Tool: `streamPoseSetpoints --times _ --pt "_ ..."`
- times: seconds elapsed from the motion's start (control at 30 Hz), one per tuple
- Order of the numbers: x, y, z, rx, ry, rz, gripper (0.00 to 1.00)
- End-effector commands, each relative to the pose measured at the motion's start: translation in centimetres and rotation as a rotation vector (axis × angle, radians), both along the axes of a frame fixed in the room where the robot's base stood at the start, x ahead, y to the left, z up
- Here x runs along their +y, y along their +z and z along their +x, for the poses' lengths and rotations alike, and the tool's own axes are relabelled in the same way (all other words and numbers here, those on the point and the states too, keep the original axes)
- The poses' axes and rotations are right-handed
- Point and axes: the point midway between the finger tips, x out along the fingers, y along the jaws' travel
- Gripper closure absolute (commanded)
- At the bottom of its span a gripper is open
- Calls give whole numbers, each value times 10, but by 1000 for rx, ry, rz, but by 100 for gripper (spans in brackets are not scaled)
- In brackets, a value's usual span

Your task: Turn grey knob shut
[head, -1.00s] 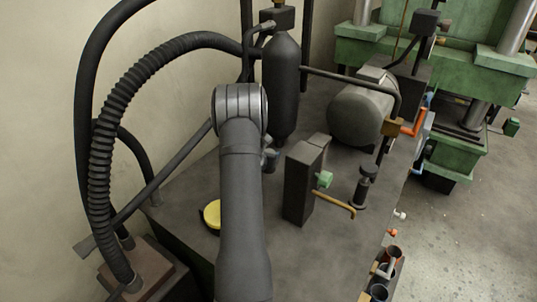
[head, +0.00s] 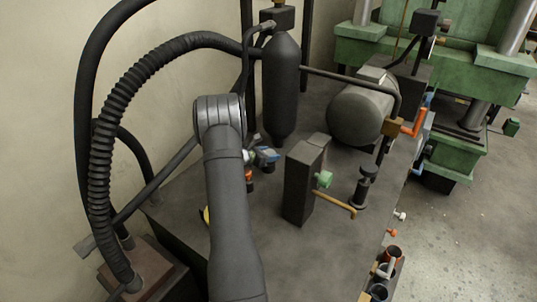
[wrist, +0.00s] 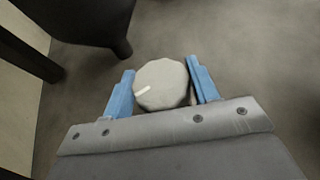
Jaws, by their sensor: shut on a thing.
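The grey knob (wrist: 161,84) shows in the wrist view as a pale, many-sided disc with a white mark pointing to the lower left. My gripper (wrist: 161,86) has its two blue fingers on either side of the knob and is shut on it. In the head view, my gripper (head: 266,156) is small, just right of my arm and below the black cylinder. I cannot make out the knob clearly there.
A black upright cylinder (head: 282,90) stands just behind my gripper. A dark box (head: 300,185) with a green knob (head: 323,179) and a brass lever (head: 338,201) stands to the right. A yellow disc (head: 206,215) is mostly hidden behind my arm.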

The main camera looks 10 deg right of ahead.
Motion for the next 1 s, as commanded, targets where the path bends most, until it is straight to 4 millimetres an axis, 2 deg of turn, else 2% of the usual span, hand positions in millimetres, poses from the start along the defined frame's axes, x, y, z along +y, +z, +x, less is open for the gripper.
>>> streamPoseSetpoints --times 0.57,0.6,0.7,1.0 --pt "0 0 0 1 -41 0 69" --pt "0 0 0 0 -41 -1 44" --pt "0 0 0 0 -40 -1 24" --pt "1 1 0 -1 -39 -1 24"
